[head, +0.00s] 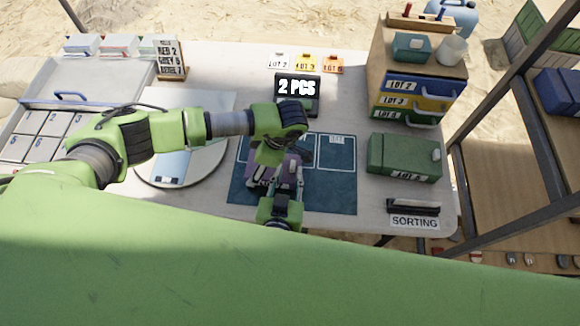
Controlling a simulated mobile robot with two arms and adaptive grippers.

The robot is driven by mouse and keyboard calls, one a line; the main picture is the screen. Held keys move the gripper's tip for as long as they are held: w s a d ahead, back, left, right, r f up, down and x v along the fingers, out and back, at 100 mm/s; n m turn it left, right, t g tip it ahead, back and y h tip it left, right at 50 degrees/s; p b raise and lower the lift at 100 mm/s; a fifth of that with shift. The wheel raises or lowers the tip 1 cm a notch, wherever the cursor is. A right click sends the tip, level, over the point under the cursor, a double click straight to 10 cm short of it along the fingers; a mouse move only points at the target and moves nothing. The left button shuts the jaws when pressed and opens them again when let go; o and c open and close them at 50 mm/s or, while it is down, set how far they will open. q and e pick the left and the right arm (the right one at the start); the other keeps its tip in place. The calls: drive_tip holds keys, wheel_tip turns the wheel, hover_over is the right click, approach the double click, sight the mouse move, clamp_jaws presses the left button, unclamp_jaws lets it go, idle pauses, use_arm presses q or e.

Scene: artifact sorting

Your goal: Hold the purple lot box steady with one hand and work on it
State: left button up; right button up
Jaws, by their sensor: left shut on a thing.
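The purple lot box (261,171) sits on the dark blue mat (335,190) in the head view, largely covered by my grippers. My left gripper (277,152) reaches over from the left and points down at the box's far side. It is shut on the box, though its fingertips are mostly hidden. My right gripper (277,185) comes from the near side, its grey fingers at the box's near part. Whether it touches the box, and how far its fingers are apart, I cannot make out. The box's contents are hidden.
A display reading "2 PCS" (297,88) stands behind the mat. A round white plate (205,168) lies left, partly under my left arm. A green box (405,158), a drawer cabinet (415,75) and a "SORTING" sign (414,221) stand right. The mat's right part is clear.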

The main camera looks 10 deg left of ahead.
drive_tip(key=v, duration=0.9)
use_arm(q)
drive_tip(key=o, duration=1.2)
drive_tip(key=shift+o, duration=0.2)
